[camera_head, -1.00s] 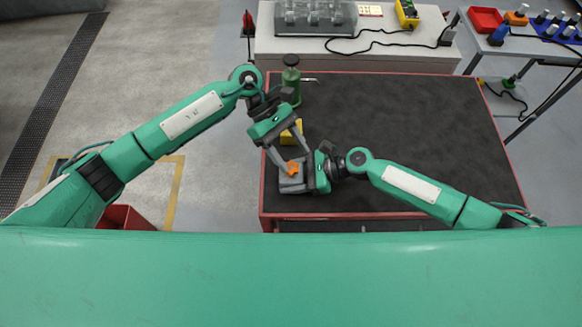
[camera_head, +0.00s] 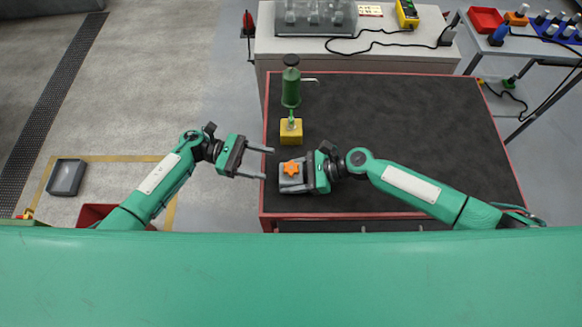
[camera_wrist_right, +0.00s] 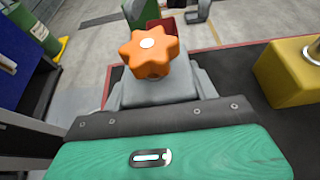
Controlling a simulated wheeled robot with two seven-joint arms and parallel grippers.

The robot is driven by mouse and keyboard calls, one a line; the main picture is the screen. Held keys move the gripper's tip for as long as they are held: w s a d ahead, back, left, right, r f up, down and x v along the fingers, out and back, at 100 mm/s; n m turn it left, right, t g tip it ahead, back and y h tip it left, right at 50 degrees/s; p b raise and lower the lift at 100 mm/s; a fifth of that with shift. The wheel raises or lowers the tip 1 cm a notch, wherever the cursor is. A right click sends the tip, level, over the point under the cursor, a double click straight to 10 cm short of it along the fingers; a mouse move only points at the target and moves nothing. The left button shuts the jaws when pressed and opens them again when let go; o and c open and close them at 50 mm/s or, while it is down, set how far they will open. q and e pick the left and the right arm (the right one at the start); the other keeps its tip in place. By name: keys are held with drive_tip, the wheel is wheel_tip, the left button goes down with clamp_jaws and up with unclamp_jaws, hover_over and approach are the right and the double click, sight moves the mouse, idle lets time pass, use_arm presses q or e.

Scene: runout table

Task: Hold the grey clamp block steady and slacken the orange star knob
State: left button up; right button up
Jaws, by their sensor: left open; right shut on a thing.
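The grey clamp block (camera_head: 291,186) stands near the left edge of the dark table, with the orange star knob (camera_head: 291,167) on its top. In the right wrist view the orange star knob (camera_wrist_right: 150,53) sits on the grey clamp block (camera_wrist_right: 165,89), straight ahead of the wrist. My right gripper (camera_head: 302,173) is shut on the clamp block from its right side; its fingers are mostly hidden. My left gripper (camera_head: 268,163) is open and empty. Its fingers point right, by the table's left edge, a little left of the block and apart from the knob.
A yellow block (camera_head: 291,132) with a green bottle-shaped tool (camera_head: 291,88) stands just behind the clamp block; the yellow block also shows in the right wrist view (camera_wrist_right: 290,75). The dark table (camera_head: 420,130) is clear to the right. A red rim (camera_head: 263,195) edges the table.

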sight(291, 170)
use_arm(q)
drive_tip(key=x, duration=0.8)
drive_tip(key=shift+s+d, duration=0.1)
drive_tip(key=shift+d, duration=0.25)
drive_tip(key=c, duration=1)
